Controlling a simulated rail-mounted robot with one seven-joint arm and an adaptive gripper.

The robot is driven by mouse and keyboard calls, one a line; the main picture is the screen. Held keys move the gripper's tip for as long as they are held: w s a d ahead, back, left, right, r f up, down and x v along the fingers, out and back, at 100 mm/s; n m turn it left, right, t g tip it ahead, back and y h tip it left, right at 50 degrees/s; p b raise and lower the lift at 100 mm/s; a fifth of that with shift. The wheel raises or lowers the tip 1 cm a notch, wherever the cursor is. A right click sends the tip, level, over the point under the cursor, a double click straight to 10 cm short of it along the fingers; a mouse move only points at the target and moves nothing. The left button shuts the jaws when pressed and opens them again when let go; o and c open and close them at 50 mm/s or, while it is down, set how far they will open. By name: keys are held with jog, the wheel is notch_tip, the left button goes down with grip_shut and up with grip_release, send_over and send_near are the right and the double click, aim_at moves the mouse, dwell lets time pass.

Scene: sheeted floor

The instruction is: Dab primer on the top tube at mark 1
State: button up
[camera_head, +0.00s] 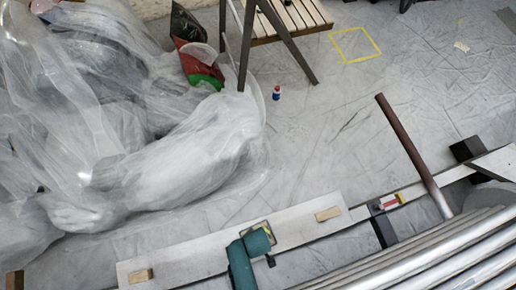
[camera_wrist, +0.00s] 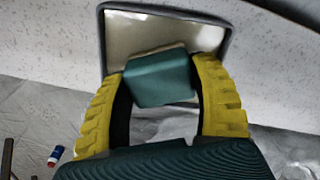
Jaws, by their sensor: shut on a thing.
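In the wrist view my gripper (camera_wrist: 160,85) has its yellow ribbed fingers closed on a teal block (camera_wrist: 158,75). The block is over a dark-rimmed tray (camera_wrist: 222,42) with a cream-coloured inside, perhaps primer; I cannot tell whether it touches. In the head view my teal arm end is at the bottom centre, above a pale board, and mostly hides the tray. Several long metal tubes (camera_head: 440,262) lie at the lower right. I cannot make out mark 1 on them.
The pale board (camera_head: 200,250) carries small wooden blocks (camera_head: 328,214). A brown rod (camera_head: 405,142) slants up beside the tubes. Crumpled plastic sheeting (camera_head: 180,165) fills the left.

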jog(key=shift+r+p, duration=3.6)
jog(key=shift+p, duration=0.3)
jog(key=shift+f, duration=0.1)
